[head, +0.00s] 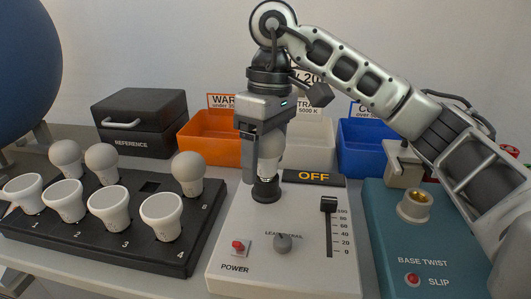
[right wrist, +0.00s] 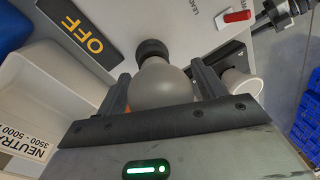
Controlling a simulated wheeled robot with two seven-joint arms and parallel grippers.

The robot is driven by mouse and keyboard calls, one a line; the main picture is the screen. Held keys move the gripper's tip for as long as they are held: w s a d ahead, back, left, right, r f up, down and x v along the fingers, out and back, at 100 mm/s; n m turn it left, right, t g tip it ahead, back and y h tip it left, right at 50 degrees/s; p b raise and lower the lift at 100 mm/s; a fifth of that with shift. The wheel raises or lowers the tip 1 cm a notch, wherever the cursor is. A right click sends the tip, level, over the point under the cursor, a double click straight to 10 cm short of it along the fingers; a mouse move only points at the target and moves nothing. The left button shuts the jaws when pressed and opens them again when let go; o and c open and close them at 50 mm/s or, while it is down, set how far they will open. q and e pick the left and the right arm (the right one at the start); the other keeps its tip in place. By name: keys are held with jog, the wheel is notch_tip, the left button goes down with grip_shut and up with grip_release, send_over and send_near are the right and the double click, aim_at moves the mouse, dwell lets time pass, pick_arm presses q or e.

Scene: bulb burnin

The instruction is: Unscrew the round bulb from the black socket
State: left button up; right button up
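The round bulb (head: 271,147) is white and stands upright in the black socket (head: 266,189) on the white test box (head: 230,262). My right gripper (head: 262,150) reaches down over the bulb from above, with a finger on either side. In the right wrist view the bulb (right wrist: 165,85) fills the space between the two fingers of the gripper (right wrist: 162,75), which appear to press on its sides. The socket (right wrist: 152,49) shows beyond the bulb. The bulb's lower end is hidden in the socket. My left gripper does not show in either view.
A black tray (head: 92,244) with several white bulbs stands at the left. Orange (head: 208,150), white and blue (head: 360,158) bins stand behind. A teal base-twist box (head: 415,240) is at the right, below my right arm. The display reads OFF (head: 314,177).

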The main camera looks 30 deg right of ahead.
jog(key=m, duration=0.4)
jog(key=shift+t+b, duration=0.3)
jog(key=m, duration=0.7)
jog(key=shift+d+t, duration=0.1)
jog(key=shift+t, duration=0.3)
jog(key=m, duration=0.5)
jog(key=shift+t, duration=0.3)
jog(key=m+h, duration=0.1)
jog(key=m, duration=0.5)
jog(key=shift+d+m, duration=0.1)
jog(key=shift+m, duration=0.3)
